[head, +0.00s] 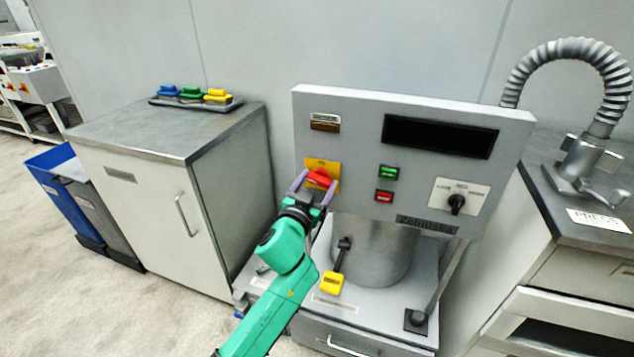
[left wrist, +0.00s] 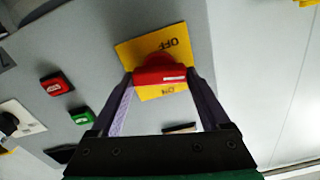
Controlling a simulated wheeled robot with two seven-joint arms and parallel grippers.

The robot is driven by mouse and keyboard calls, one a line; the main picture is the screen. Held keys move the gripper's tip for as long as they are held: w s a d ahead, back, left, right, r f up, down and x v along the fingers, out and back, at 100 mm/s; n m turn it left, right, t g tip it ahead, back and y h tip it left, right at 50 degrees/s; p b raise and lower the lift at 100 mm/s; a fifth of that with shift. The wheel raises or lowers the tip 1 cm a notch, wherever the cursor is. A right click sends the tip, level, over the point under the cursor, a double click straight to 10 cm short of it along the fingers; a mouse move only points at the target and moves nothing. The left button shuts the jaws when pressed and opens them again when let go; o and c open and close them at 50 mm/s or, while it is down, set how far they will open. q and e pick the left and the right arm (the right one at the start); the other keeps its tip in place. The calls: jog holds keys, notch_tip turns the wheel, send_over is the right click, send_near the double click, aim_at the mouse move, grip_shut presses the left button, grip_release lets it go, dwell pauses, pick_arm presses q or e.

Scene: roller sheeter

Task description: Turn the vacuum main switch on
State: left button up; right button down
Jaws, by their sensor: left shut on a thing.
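The vacuum main switch is a red rotary knob (head: 320,178) on a yellow plate (head: 334,166) at the left of the grey machine's front panel. In the left wrist view the red knob (left wrist: 160,76) sits between my fingers, and its yellow plate (left wrist: 126,50) carries the words OFF and ON. The knob's bar lies roughly across that view, with a white mark near one end. My left gripper (head: 318,186) is shut on the knob, one finger at each end of it. My right gripper is in neither view.
The panel (head: 350,109) also has a green button (head: 389,173), a red button (head: 384,197), a black selector (head: 456,204) and a dark display (head: 440,136). A cabinet (head: 160,170) is at left, a ribbed hose (head: 570,50) at right.

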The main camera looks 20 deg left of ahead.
pick_arm(q)
jog(key=m, duration=0.4)
jog(key=shift+m+p, duration=0.3)
jog(key=shift+p, duration=0.05)
jog(key=m, duration=0.3)
jog(key=shift+d+f+m, duration=0.1)
jog(key=shift+m, duration=0.2)
jog(key=m+p, duration=0.1)
jog(key=m, duration=0.3)
jog(key=shift+f, duration=0.1)
jog(key=shift+m, duration=1.6)
jog(key=shift+f, duration=0.1)
jog(key=o, duration=1.2)
jog(key=shift+s, duration=0.1)
